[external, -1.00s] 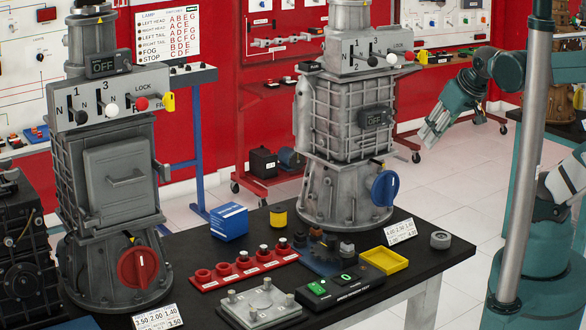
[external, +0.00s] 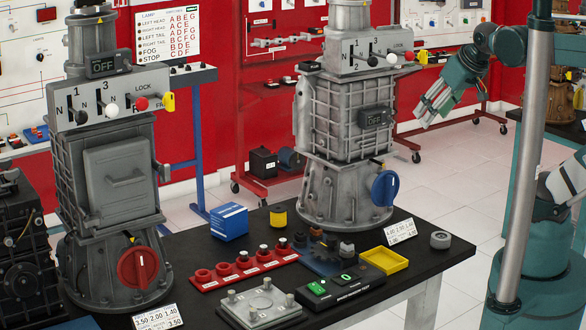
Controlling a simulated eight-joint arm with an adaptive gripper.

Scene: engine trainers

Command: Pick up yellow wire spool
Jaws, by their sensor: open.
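The yellow wire spool (external: 278,215) stands upright on the black table. It is a small cylinder with a dark top, between the blue box and the base of the right engine trainer. My gripper (external: 424,120) is in the air to the right of the right trainer, pointing down and left. It is well away from the spool and open, with nothing seen in it.
The right engine trainer (external: 345,130) stands tall between my gripper and the spool. A blue box (external: 229,222) is left of the spool. A red tray with knobs (external: 245,268), a yellow tray (external: 384,261) and a black switch box (external: 340,287) lie in front.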

